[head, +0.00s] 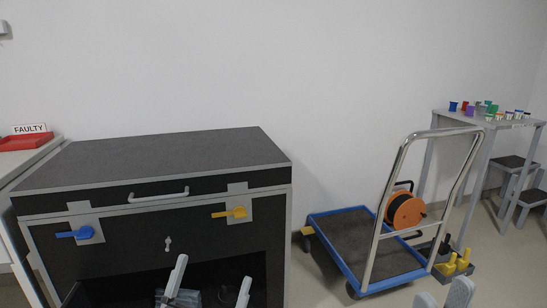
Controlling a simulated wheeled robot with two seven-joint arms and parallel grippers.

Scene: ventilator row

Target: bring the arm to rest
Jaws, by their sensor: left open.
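My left gripper (214,269) is at the bottom of the head view, in front of the open lower bay of a dark cabinet (160,158). Its two pale fingers stand apart, with nothing seen between their tips. My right gripper (443,288) shows only as pale tips at the bottom edge, in front of the trolley's near right corner. How far its jaws are apart cannot be told. Most of both arms is out of view.
The cabinet has a blue latch (84,233), a yellow latch (238,212) and a bar handle (158,196). A blue trolley (352,240) carries an orange cable reel (404,211). A red FAULTY tray (25,141) is at left. A table (470,118) with small coloured containers stands at right.

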